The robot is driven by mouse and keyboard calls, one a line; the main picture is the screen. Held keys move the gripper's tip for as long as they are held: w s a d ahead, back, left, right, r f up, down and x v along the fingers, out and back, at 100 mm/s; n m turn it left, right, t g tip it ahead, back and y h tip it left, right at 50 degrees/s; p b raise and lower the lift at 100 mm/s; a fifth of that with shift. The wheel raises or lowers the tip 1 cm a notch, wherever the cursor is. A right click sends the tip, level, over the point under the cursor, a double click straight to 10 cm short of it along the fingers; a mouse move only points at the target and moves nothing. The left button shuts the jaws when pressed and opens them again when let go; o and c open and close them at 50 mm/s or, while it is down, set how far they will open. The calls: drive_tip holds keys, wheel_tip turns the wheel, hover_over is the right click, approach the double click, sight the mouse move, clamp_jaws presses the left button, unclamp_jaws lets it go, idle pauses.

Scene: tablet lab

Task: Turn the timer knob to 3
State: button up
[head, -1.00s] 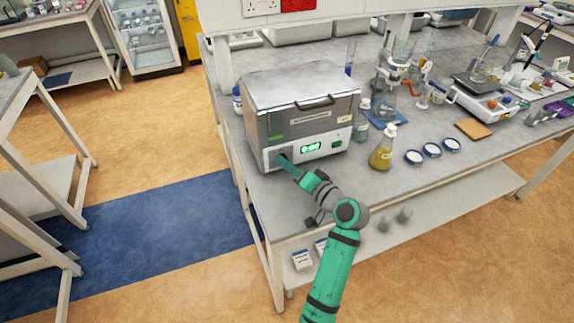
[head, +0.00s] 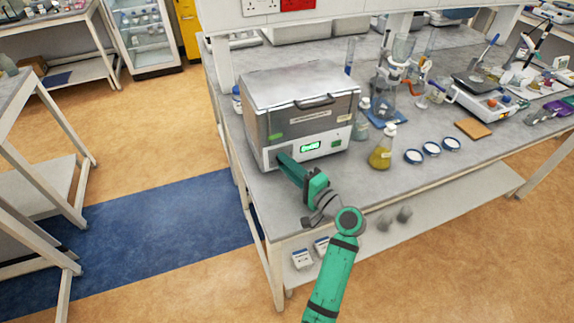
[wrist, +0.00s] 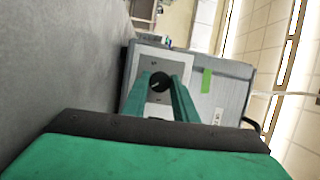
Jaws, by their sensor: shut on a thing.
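The machine is a grey metal box (head: 262,127) with a lid, a white front panel and a small lit green display (head: 310,147), too small to read surely. My green gripper (head: 281,158) is at the lower left of that panel and hides the timer knob in the head view. In the wrist view the dark round knob (wrist: 160,83) with a light mark sits on the pale panel (wrist: 152,66), between the two fingers of my gripper (wrist: 159,90). The gripper is shut on the knob. I cannot read any numbers around it.
The machine stands at the left end of the grey bench (head: 310,192). To its right are a flask of yellow liquid (head: 381,154), several white dishes (head: 431,149) and glassware. The floor in front of the bench is free.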

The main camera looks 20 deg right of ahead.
idle(0.3)
drive_tip(key=o, duration=1)
drive_tip(key=shift+o, duration=0.2)
drive_tip(key=shift+s, duration=0.1)
drive_tip(key=v, duration=1)
drive_tip(key=shift+s+d, duration=0.15)
drive_tip(key=shift+s, duration=0.15)
